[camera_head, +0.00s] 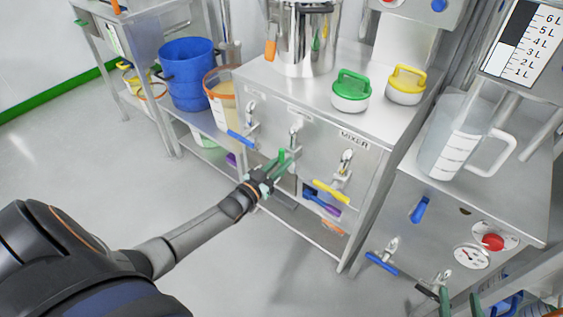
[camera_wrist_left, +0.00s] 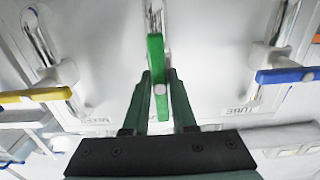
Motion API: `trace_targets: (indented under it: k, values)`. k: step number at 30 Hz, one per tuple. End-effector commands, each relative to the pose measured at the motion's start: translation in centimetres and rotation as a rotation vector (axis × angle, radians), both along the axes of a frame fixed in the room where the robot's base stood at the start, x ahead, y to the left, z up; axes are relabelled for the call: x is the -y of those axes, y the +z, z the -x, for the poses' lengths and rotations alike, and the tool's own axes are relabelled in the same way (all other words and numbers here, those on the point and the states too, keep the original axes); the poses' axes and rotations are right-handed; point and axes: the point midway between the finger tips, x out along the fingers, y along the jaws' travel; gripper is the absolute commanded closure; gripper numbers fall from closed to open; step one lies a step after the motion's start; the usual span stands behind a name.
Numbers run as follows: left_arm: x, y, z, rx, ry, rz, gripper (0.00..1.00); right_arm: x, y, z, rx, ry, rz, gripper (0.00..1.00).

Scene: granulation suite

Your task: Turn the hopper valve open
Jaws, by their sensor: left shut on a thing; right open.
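The mixer's front panel (camera_head: 310,145) carries three small valves with coloured lever handles. The middle valve has a green handle (camera_head: 282,155), also in the left wrist view (camera_wrist_left: 155,75), where it stands lengthwise, pointing up the picture. My left gripper (camera_head: 272,170) is shut on this green handle, with its fingers (camera_wrist_left: 160,95) on either side. The blue handle (camera_head: 241,140) is to the left and the yellow handle (camera_head: 331,192) to the right; both lie crosswise in the wrist view. My right gripper (camera_head: 460,304) is open and partly cut off at the bottom right.
A steel pot (camera_head: 304,40), a green-lidded jar (camera_head: 350,91) and a yellow-lidded jar (camera_head: 405,85) stand on the mixer. A bench with a clear jug (camera_head: 447,145), gauge (camera_head: 471,257) and red knob (camera_head: 492,242) is at right. The floor at left is clear.

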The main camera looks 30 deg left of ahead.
Motion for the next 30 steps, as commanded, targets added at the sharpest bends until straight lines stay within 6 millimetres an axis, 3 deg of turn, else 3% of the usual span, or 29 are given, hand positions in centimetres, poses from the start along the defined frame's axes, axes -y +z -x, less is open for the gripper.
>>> trace_targets:
  k: [14, 15, 21, 23, 30]
  values:
    - [0.02, -0.04, 0.03, -0.002, 0.0, 0.016, 1.0, -0.02, -0.13, 0.05, -0.006, -0.001, -0.002, 0.48]
    - [0.01, -0.04, 0.03, -0.002, 0.0, 0.016, 0.74, -0.03, -0.13, 0.06, -0.006, -0.001, -0.002, 0.48]
    - [0.01, -0.03, 0.02, -0.002, 0.0, 0.015, 0.52, -0.03, -0.13, 0.06, -0.006, -0.001, -0.002, 0.48]
    - [0.01, -0.02, 0.02, -0.002, 0.0, 0.015, 0.45, -0.04, -0.12, 0.05, -0.006, -0.001, -0.002, 0.48]
    - [0.01, -0.01, 0.02, -0.001, 0.0, 0.015, 0.45, -0.04, -0.09, 0.06, -0.005, -0.001, -0.003, 0.48]
